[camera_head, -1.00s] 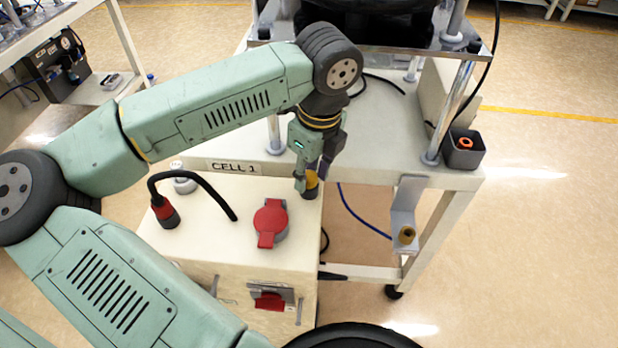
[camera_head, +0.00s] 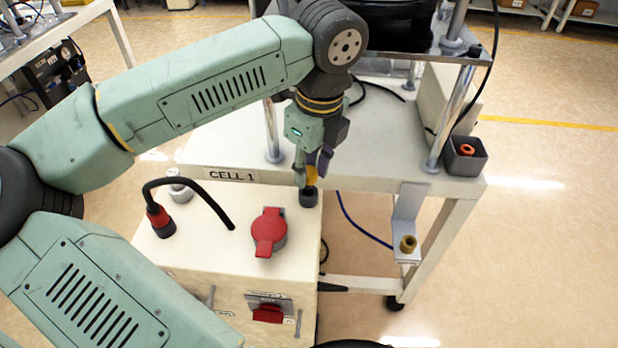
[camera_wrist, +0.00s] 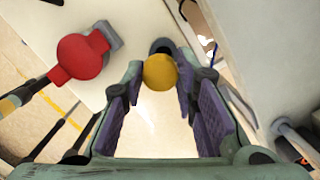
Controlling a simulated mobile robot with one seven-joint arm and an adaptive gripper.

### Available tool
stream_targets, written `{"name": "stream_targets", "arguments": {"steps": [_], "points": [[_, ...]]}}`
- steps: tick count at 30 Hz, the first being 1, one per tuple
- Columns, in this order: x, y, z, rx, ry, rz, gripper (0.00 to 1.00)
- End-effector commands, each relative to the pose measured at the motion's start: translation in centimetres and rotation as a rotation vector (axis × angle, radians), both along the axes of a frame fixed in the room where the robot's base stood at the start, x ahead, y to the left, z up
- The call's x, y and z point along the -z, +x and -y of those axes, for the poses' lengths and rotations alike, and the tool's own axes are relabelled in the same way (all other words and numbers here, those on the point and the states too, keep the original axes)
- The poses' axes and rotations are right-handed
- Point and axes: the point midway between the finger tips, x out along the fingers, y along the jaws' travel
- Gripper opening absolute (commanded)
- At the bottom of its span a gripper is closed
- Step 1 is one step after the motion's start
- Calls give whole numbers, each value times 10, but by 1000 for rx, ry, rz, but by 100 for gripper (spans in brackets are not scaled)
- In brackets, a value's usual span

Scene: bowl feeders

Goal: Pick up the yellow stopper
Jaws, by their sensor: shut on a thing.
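The yellow stopper (camera_head: 311,174) is between the fingers of my gripper (camera_head: 312,168), which is shut on it. It is directly above a dark round holder (camera_head: 308,198) at the right back corner of the cream box. In the wrist view the round yellow stopper (camera_wrist: 160,74) shows between the purple finger pads (camera_wrist: 152,95), with the dark holder (camera_wrist: 162,46) just behind it. The fingers partly hide the stopper in the head view. I cannot tell whether its lower end is clear of the holder.
The cream box (camera_head: 200,245) carries a red-capped socket (camera_head: 269,232) and a black cable with a red plug (camera_head: 160,220). The CELL 1 table (camera_head: 220,140) stands close behind. A bracket with a brass-coloured part (camera_head: 408,244) and a grey cup (camera_head: 466,156) are at right.

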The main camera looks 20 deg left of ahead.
Motion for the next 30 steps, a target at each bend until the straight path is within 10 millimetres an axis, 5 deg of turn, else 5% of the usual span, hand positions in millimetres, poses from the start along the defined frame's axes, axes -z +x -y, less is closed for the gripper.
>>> {"name": "stream_targets", "arguments": {"steps": [15,21,30], "points": [[-7,-122,37,-1,3,-3,8],[-11,-142,44,0,1,-2,8],[-12,-147,45,1,-1,-4,8]]}}
